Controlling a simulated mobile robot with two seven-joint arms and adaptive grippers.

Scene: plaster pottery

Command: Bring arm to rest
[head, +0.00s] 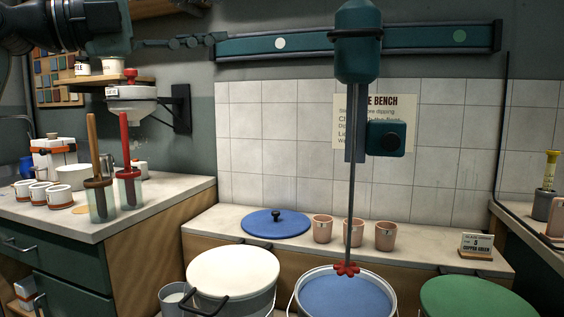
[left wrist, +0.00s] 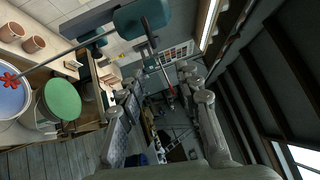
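My left arm comes in at the top left of the head view, raised above the counter. Its gripper (head: 212,41) points right, in front of the wall and near the left end of the teal rail. In the left wrist view the fingers of the left gripper (left wrist: 165,95) stand apart with nothing between them, so it is open and empty. My right arm and gripper are not in view.
A teal mixer (head: 358,45) hangs from the rail (head: 300,42), its red impeller (head: 346,268) over an open bucket of blue glaze (head: 347,298). A white-lidded bucket (head: 232,270) and green bucket (head: 478,300) flank it. A shelf (head: 120,80) and funnel (head: 132,95) stand below my left arm.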

